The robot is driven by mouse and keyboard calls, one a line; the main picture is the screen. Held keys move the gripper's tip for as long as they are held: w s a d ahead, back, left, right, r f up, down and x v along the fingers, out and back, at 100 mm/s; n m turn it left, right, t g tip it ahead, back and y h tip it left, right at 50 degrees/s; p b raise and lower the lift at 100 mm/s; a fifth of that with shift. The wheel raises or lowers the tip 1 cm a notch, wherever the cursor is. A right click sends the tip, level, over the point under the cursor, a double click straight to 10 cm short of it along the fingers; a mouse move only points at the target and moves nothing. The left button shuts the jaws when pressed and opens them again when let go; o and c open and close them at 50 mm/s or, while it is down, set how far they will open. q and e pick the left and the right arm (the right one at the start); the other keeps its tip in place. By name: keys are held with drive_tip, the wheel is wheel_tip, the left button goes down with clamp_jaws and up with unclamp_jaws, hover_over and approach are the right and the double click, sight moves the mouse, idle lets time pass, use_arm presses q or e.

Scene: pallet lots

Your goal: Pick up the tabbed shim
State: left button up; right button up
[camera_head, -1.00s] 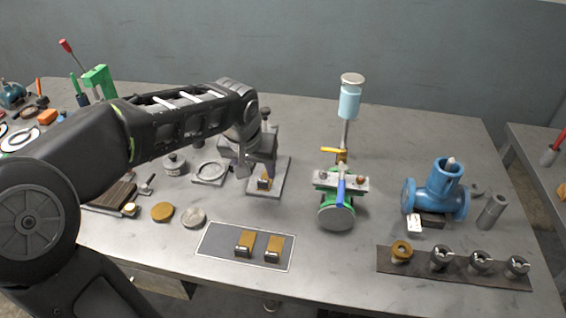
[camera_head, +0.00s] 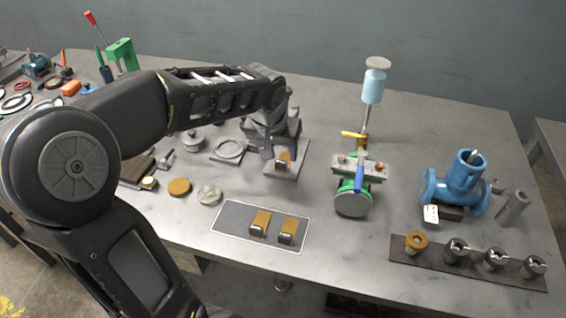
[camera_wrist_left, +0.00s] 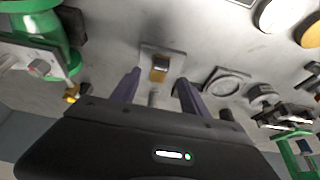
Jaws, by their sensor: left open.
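A tabbed shim (camera_head: 284,159), a small brass-coloured piece with a dark end, rests on a grey plate (camera_head: 278,174) in the middle of the bench. It also shows in the left wrist view (camera_wrist_left: 160,66). Two similar brass pieces (camera_head: 260,221) (camera_head: 288,229) lie on a grey mat with a pale border (camera_head: 228,214). My left gripper (camera_wrist_left: 158,80) is open and empty, its two fingers pointing towards the shim and plate, with the shim beyond the gap between them. In the head view my left gripper (camera_head: 268,148) is dark and partly hidden against the fixture. My right gripper is not in view.
A green vise-like fixture (camera_head: 352,203) with a blue handle and tall pale-blue cylinder stands right of the plate. A blue valve body (camera_head: 455,190) stands farther right. A grey ring (camera_head: 229,149) and round discs (camera_head: 179,187) lie left. The front right holds a dark strip (camera_head: 470,268) with several fittings.

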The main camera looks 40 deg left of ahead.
sight(281, 162)
use_arm(q)
drive_tip(key=shift+f, duration=0.15)
drive_tip(key=x, duration=0.5)
drive_tip(key=shift+s+p, duration=0.15)
drive_tip(key=shift+p, duration=0.2)
drive_tip(key=shift+c, duration=0.4)
clamp_jaws()
